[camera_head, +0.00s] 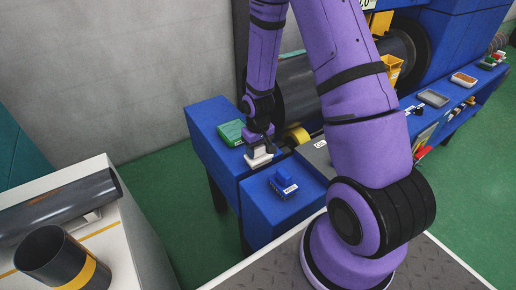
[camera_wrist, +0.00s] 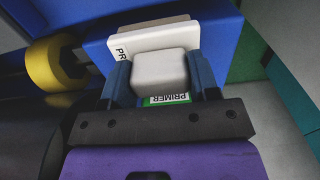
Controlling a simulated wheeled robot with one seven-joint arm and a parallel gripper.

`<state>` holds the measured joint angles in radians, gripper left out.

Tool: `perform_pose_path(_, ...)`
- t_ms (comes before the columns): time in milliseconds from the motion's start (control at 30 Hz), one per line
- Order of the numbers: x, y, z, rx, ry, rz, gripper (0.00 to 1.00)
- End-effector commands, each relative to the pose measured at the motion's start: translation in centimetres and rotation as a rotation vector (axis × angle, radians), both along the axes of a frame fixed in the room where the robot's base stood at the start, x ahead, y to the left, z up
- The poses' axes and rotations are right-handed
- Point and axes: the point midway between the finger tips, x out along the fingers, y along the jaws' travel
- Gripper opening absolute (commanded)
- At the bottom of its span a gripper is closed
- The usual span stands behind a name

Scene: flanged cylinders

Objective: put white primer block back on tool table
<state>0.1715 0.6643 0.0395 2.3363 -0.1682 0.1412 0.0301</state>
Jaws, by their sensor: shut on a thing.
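The white primer block (camera_head: 259,160) is in my gripper, over or on the blue tool table (camera_head: 205,128). In the wrist view its pale raised grip (camera_wrist: 159,72) sits between my two blue fingers, with its wider white base (camera_wrist: 150,37) beyond. Printed "PRIMER" lettering shows at the near edge, and part of more lettering on the base. My gripper (camera_head: 262,146) points down and also shows in the wrist view (camera_wrist: 162,80), shut on the block. Whether the base touches the tabletop cannot be told.
A green block (camera_head: 230,132) stands just left of the gripper. A blue labelled block (camera_head: 284,183) lies on the nearer blue top. A dark roller with a yellow end (camera_head: 297,135) is close on the right. A white bench with dark cylinders (camera_head: 60,258) stands at left.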

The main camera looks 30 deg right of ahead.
Motion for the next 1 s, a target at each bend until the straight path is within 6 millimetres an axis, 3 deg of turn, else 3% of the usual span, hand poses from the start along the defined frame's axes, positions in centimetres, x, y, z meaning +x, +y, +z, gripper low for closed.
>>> perform_pose_path(167, 0.0, 0.0, -0.2, 0.000, 0.001, 0.000, 0.36)
perform_pose_path(200, 0.0, 0.0, -0.3, 0.000, 0.000, 0.000, 0.57)
perform_pose_path(300, 0.0, 0.0, -0.2, 0.000, 0.000, 0.000, 0.80)
perform_pose_path(667, 0.0, 0.0, 0.1, 0.000, -0.001, 0.000, 0.81)
perform_pose_path(1000, 0.1, -0.1, 4.6, 0.000, -0.004, -0.001, 0.81)
